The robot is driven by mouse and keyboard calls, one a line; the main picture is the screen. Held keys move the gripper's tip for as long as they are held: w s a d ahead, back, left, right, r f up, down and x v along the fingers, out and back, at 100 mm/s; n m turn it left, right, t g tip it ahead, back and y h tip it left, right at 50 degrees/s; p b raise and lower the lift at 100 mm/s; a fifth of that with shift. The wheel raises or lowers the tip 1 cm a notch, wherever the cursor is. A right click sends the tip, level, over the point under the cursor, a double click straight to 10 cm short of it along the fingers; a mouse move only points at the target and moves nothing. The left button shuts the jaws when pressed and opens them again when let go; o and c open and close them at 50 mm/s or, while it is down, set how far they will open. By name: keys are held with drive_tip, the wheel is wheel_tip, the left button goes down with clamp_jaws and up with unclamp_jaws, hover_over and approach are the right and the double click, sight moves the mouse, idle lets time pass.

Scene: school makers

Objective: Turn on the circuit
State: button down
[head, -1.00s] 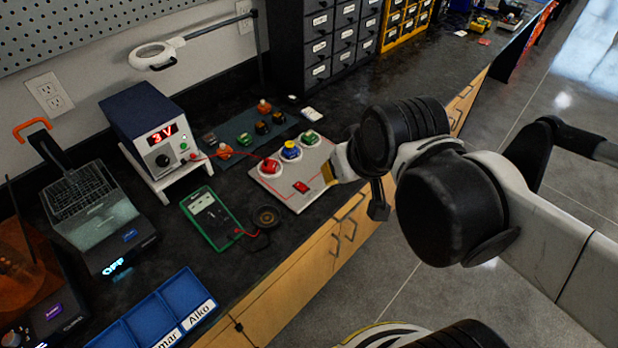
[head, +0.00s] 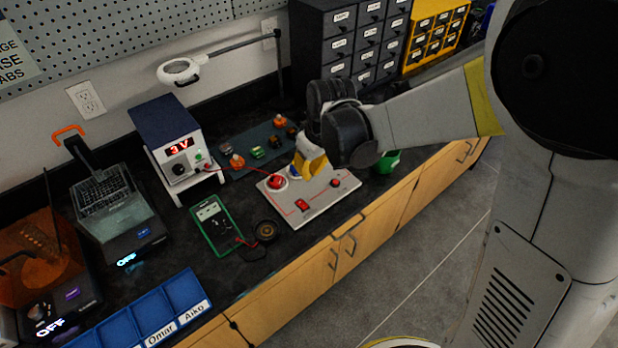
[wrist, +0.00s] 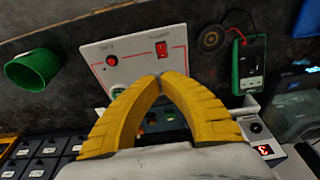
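A light circuit board (head: 318,204) lies on the dark bench, with a red rocker switch (head: 302,204), a red round button (head: 335,183) and a red knob-like part (head: 278,182). The wrist view also shows the board (wrist: 135,52), the rocker switch (wrist: 162,50) and the button (wrist: 112,60). My gripper (head: 308,172) is over the back part of the board and hides parts there. Its yellow fingertips (wrist: 159,76) meet, with nothing visible pinched between them. The fingertips appear apart from the switch and button. A power supply (head: 165,135) reads 3 V.
A green meter (head: 214,228) and a round black buzzer-like part (head: 265,231) lie left of the board. A mat (head: 262,141) with small parts lies behind. Blue bins (head: 153,313) stand at the front left.

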sight(304, 203)
drive_tip(key=shift+f, duration=0.1)
drive_tip(key=b+x, duration=0.2)
drive_tip(key=x, duration=0.2)
drive_tip(key=b+x, duration=0.1)
drive_tip(key=x, duration=0.3)
drive_tip(key=s+b+x, duration=0.1)
drive_tip(key=b+x, duration=0.1)
drive_tip(key=x, duration=0.2)
drive_tip(key=shift+w+d+f+b, duration=0.1)
drive_tip(key=shift+d+f+b, duration=0.15)
drive_tip(key=shift+f+b, duration=0.1)
drive_tip(key=shift+f, duration=0.65)
